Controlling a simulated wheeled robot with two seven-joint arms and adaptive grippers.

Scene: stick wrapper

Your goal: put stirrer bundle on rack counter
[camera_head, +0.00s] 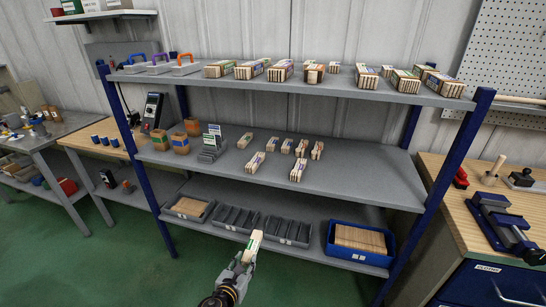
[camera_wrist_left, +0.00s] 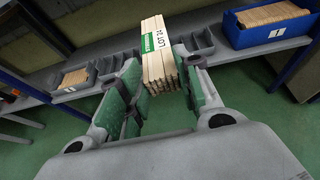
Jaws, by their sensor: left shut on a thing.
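The stirrer bundle (camera_head: 255,242) is a pale block of wooden sticks with a wrap. In the left wrist view the bundle (camera_wrist_left: 155,50) shows a green and white label reading "LOT 24" and its stick ends face the camera. My left gripper (camera_head: 246,259) is shut on it, with green pads at both sides in the left wrist view (camera_wrist_left: 160,85). The gripper and bundle are in front of the rack, overlapping the lower shelf's front edge in the head view. The rack's middle shelf (camera_head: 360,185) carries several similar bundles (camera_head: 298,170). My right gripper is not in view.
The top shelf (camera_head: 320,85) holds more bundles and handled trays. The lower shelf (camera_head: 310,210) holds dark divided bins (camera_head: 236,219) and a blue bin of sticks (camera_head: 360,241). The middle shelf's right part is bare. Blue posts (camera_head: 455,160) bound the rack. Benches stand at both sides.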

